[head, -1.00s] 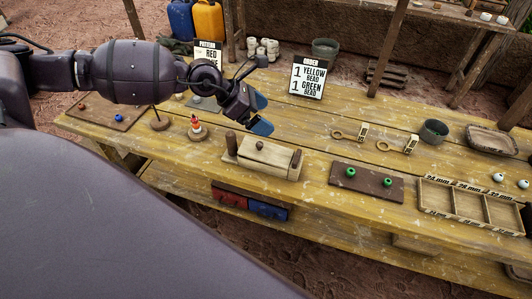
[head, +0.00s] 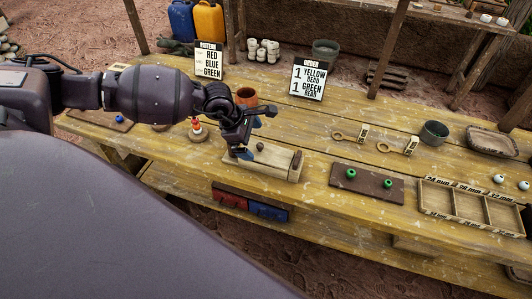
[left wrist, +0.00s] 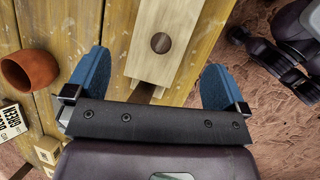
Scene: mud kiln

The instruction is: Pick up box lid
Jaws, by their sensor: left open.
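The wooden box (head: 262,168) stands on the yellow plank table, its pale lid (head: 274,157) on top with a dark round knob (head: 260,146). In the left wrist view the lid (left wrist: 152,68) and its knob (left wrist: 160,42) show ahead of the jaws. My left gripper (head: 248,138) is at the left end of the box and hides part of it. In the left wrist view its blue fingers (left wrist: 156,62) are spread wide, one on each side of the lid's near end, with nothing held. Whether they touch the box is unclear. My right gripper is not in view.
A red-and-white spindle stand (head: 197,130) is close left of the box. A terracotta cup (head: 246,97) stands behind the gripper. The order sign (head: 307,78) stands behind.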

